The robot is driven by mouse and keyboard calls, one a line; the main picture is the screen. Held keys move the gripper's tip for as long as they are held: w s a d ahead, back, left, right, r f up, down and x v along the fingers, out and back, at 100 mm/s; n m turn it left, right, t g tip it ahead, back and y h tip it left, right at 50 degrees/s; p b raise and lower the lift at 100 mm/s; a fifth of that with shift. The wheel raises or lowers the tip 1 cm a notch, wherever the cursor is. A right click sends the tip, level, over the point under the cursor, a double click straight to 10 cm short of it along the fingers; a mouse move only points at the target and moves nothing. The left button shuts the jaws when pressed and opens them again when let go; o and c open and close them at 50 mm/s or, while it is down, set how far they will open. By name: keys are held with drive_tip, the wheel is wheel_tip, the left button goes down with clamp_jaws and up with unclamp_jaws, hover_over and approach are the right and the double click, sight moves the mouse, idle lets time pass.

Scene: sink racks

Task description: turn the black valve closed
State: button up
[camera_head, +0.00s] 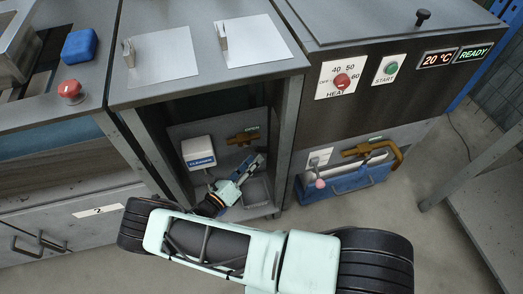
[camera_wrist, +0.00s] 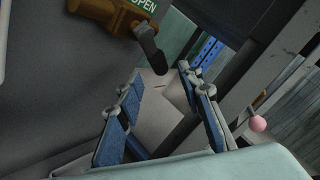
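A brass valve (camera_head: 243,137) with a green sign sits on the back panel of the open cabinet bay. In the wrist view the brass valve body (camera_wrist: 105,10) is at the top, beside a green sign reading OPEN. Its short black lever (camera_wrist: 149,48) points down toward my fingers. My gripper (camera_wrist: 161,82) is open and empty, its blue-padded fingers spread apart. The lever's tip is just beyond and above the gap between the fingertips, seemingly apart from them. In the head view my gripper (camera_head: 254,165) is inside the bay, just below the valve.
A white CLEANER box (camera_head: 198,152) is left of the valve. A grey tray (camera_head: 257,191) lies low in the bay. Cabinet side walls bound the bay. At right are another brass valve with pipe (camera_head: 365,150), a blue container (camera_head: 345,182) and a pink knob (camera_wrist: 258,124).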

sight(263, 151)
drive_tip(key=x, duration=0.6)
drive_tip(key=shift+w+d+b, duration=0.1)
drive_tip(key=shift+w+b, duration=0.1)
drive_tip(key=shift+b, duration=0.2)
clamp_jaws()
